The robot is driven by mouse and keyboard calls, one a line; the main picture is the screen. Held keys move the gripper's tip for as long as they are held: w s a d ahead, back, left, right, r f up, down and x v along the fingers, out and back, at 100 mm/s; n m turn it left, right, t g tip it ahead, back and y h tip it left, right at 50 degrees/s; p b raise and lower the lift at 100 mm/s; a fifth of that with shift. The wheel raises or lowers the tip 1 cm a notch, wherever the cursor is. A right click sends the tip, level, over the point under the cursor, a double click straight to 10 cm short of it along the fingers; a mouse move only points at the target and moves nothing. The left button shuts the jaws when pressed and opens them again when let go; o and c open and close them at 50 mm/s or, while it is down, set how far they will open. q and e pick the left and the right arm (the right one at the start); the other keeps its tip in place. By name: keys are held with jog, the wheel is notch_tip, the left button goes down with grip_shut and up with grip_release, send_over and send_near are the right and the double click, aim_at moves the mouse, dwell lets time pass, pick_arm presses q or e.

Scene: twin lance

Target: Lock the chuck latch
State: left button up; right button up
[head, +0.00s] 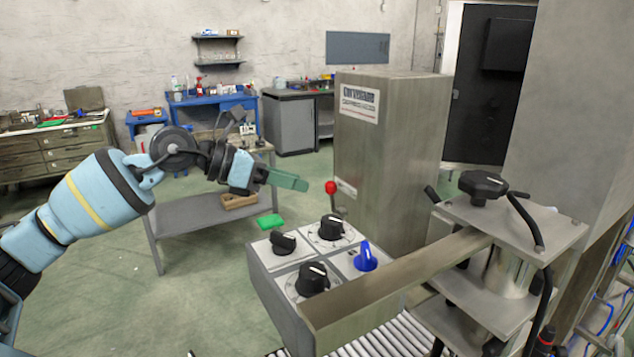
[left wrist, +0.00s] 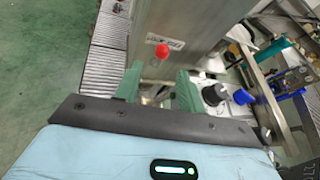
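My left gripper (head: 290,181) reaches in from the left with green fingers. In the left wrist view its two fingers (left wrist: 158,85) stand apart with nothing between them. A lever with a red ball knob (head: 330,187) stands in front of the tall metal cabinet (head: 385,150), right of the fingertips; the red ball (left wrist: 162,50) shows beyond the fingers in the wrist view. A metal plate assembly with a black star knob (head: 483,186) and dark handles stands at the right. I cannot tell which part is the chuck latch. My right gripper is not in view.
A control box (head: 275,290) with black dials and a blue knob (head: 365,257) stands below and right of my left gripper. A flat metal bar (head: 395,275) crosses beside it above a roller conveyor (head: 385,340). A grey table (head: 205,210) stands behind my arm. Green floor is open at the left.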

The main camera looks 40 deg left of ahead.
aim_at(331, 197)
pick_arm(q)
jog(key=shift+p+x, duration=0.8)
jog(key=shift+x, duration=2.2)
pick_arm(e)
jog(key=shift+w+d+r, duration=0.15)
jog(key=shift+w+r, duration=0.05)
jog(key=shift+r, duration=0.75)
pick_arm(q)
jog(key=shift+s+d, duration=0.1)
jog(key=shift+c, duration=0.3)
grip_shut()
jog(key=shift+w+a+f+n+h, duration=0.2)
jog(key=shift+a+n+h, duration=0.25)
jog(key=shift+n, duration=0.15)
jog(key=shift+w+a+f+n+h, duration=0.2)
jog(key=shift+a+n+h, duration=0.1)
jog(key=shift+n+h, duration=0.25)
jog(key=shift+a+f+n+h, duration=0.2)
jog(key=shift+a+n+h, duration=0.1)
jog(key=shift+n, duration=0.25)
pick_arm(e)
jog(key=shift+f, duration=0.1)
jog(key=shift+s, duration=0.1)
